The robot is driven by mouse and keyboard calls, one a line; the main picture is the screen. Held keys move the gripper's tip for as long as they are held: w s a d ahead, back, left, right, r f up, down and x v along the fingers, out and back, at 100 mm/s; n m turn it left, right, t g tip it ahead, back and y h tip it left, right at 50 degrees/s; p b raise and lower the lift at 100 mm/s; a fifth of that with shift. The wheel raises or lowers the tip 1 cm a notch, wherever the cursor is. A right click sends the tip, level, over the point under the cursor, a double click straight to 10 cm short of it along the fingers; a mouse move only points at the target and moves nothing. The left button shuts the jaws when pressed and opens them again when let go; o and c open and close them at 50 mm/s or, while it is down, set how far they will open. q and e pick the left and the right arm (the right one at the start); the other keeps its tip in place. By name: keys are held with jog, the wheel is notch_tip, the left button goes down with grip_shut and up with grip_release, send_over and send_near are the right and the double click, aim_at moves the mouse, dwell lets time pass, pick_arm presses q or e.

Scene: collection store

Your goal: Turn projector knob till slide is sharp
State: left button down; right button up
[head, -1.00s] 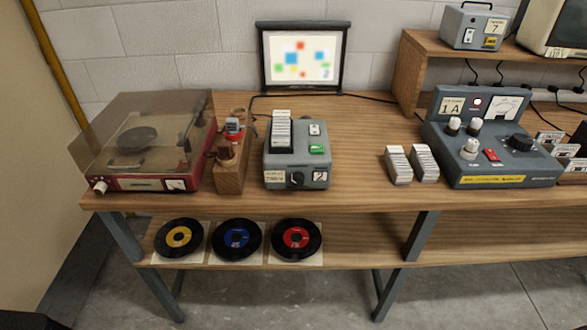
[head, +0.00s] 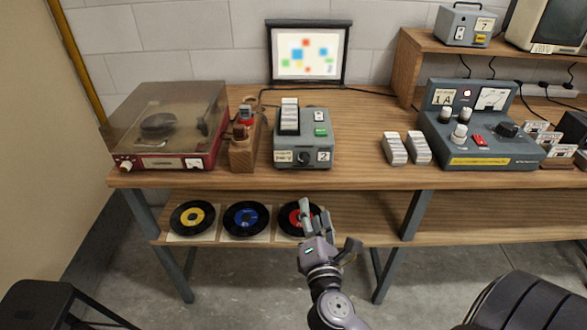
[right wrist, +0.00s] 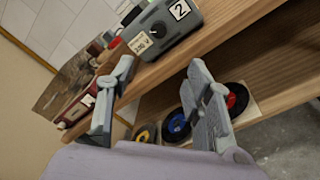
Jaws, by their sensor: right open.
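The grey slide projector (head: 316,150) stands near the front edge of the wooden table, with slides in its top, a green button and a "2" label. Its dark round knob (head: 304,158) is on the front face; the right wrist view also shows the knob (right wrist: 157,29). The screen (head: 308,70) behind shows coloured squares with soft, blurred edges. My right gripper (head: 328,227) is open and empty, below and in front of the table edge, apart from the knob. My left gripper is not in view.
A record player (head: 170,128) and a wooden block (head: 243,155) stand left of the projector. Slide stacks (head: 394,148) and a grey console (head: 480,150) are to the right. Records (head: 247,218) lie on the lower shelf (head: 375,233). A dark stool (head: 38,300) is at lower left.

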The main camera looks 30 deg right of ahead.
jog(key=p, duration=0.2)
send_near(304, 162)
jog(key=p+x, duration=0.1)
jog(key=x, duration=0.7)
jog(key=shift+w+d, duration=0.2)
jog(key=shift+w, duration=0.05)
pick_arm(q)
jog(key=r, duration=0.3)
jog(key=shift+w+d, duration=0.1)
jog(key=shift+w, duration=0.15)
pick_arm(e)
jog(key=shift+c, duration=0.3)
grip_shut()
